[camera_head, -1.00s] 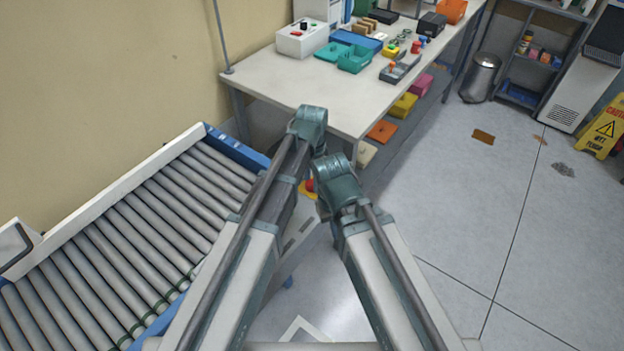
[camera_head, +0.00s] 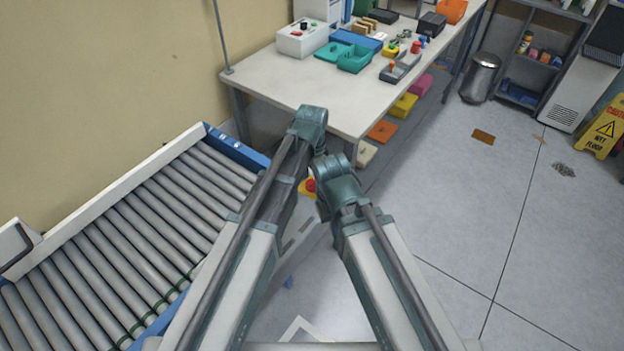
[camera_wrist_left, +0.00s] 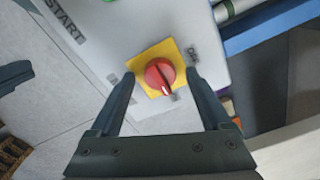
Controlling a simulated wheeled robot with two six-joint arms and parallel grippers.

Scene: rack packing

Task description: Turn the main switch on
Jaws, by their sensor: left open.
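The main switch (camera_wrist_left: 160,77) is a red rotary knob on a yellow square plate, on a light grey panel. A white mark on the knob points toward the bottom of the left wrist view. A small label beside the plate's upper right looks like OFF. My left gripper (camera_wrist_left: 161,80) is open, with one finger on each side of the knob; I cannot tell whether they touch it. In the head view the red knob (camera_head: 310,185) shows between my arms, and my left gripper is largely hidden. A dark piece at the wrist view's left edge may be my right gripper; its jaws are unclear.
The panel carries a START label (camera_wrist_left: 62,22) and a green button at the top edge. A roller conveyor (camera_head: 150,225) lies at left. A white workbench (camera_head: 300,90) with bins stands ahead. Open floor (camera_head: 460,220) lies at right.

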